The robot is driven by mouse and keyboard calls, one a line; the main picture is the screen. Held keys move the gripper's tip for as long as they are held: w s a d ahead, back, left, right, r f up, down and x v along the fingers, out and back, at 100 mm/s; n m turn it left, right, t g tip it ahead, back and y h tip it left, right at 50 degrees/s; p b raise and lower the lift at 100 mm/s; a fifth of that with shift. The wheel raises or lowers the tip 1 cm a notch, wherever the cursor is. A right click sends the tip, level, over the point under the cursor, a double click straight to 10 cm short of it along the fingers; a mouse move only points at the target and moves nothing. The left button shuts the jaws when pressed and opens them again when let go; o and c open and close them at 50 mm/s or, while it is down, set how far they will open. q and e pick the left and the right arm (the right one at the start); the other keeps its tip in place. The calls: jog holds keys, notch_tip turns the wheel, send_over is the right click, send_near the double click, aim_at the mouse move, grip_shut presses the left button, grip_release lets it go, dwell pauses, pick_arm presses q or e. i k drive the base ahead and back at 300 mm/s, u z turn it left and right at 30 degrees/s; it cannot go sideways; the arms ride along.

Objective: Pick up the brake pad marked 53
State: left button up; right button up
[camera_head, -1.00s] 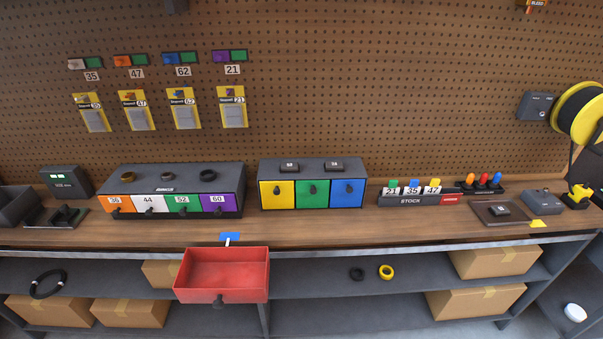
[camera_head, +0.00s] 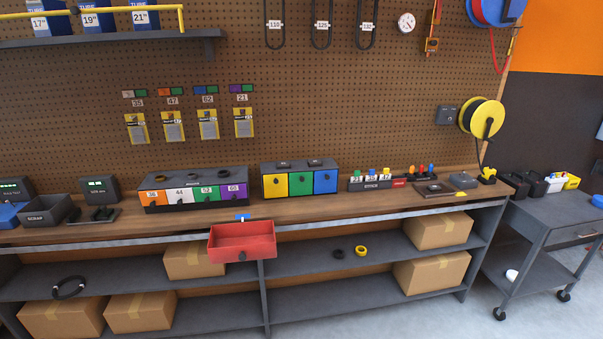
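No brake pad with a readable 53 shows. Small black pieces with unreadable marks lie on top of the three-drawer box (camera_head: 300,167), one at the left (camera_head: 284,165) and one at the right (camera_head: 315,162). Another black piece (camera_head: 434,187) lies on the dark tray (camera_head: 450,191) at the right of the bench. I cannot tell whether any of them is the pad. Neither of my grippers is in view.
The four-drawer box (camera_head: 152,206), the stock rack (camera_head: 370,185) and a scrap bin (camera_head: 49,211) stand on the bench (camera_head: 330,206). A grey cart (camera_head: 560,217) stands at the right.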

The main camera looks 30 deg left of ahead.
aim_at(285, 165)
jog(key=z, duration=0.6)
jog(key=i, duration=1.65)
jog(key=u, duration=0.8)
jog(key=i, duration=0.6)
jog(key=u, duration=0.7)
